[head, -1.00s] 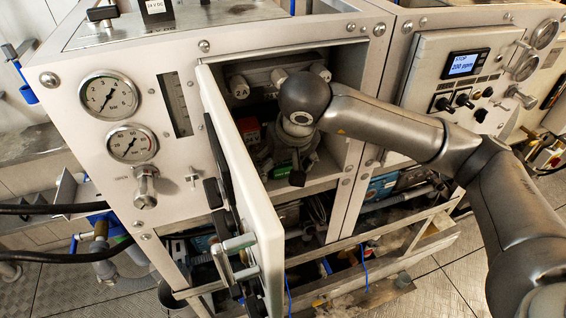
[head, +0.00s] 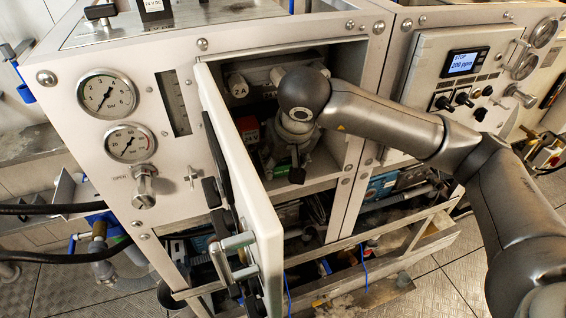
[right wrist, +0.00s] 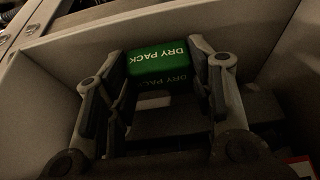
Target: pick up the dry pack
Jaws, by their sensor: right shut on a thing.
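The dry pack is a green block with white DRY PACK lettering (right wrist: 158,64). In the right wrist view it sits between the fingertips of my right gripper (right wrist: 170,72), which is shut on it. In the head view my right gripper (head: 297,165) points down inside the open cabinet compartment, and its wrist hides most of what is around it. The pack is mostly hidden there. My left gripper is in neither view.
The open white door (head: 240,185) stands to the left of my right arm. A red-and-white box (head: 249,130) and a valve marked 2A (head: 238,87) are inside the compartment. A control panel (head: 462,85) is on the right.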

